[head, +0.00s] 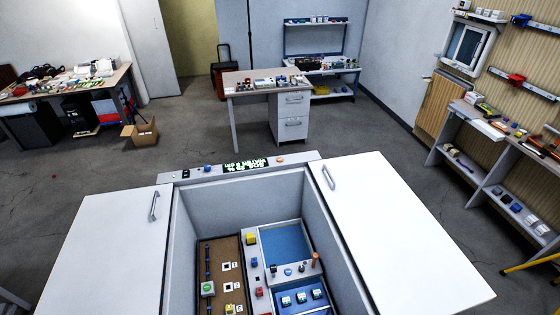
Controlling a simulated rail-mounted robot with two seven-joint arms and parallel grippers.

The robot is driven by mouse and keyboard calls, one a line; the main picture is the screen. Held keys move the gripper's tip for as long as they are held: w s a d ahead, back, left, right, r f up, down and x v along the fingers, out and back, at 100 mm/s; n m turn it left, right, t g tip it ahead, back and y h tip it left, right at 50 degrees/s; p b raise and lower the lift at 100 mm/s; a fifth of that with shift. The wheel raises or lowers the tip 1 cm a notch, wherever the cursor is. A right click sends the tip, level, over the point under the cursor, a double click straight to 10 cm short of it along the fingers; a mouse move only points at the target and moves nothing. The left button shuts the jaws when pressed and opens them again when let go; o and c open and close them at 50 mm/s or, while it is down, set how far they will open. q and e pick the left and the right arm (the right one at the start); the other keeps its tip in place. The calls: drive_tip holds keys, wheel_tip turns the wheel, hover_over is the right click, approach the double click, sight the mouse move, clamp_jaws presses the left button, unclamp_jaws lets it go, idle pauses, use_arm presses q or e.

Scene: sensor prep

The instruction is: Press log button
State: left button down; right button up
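A grey console bar (183,180) runs along the far rim of an open white cabinet. It carries a lit display (246,164) with green-white text whose lower line seems to mention water in cm. A blue button (207,168) sits left of the display and an orange button (280,160) right of it. No label tells me which is the log button. Neither of my grippers is in view.
The cabinet's white doors (105,245) and (400,225) lie open on both sides. Inside are a brown bed (222,252) with small devices, a blue basin (284,244) and a blue tray (312,290). A desk (245,82) stands beyond clear floor.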

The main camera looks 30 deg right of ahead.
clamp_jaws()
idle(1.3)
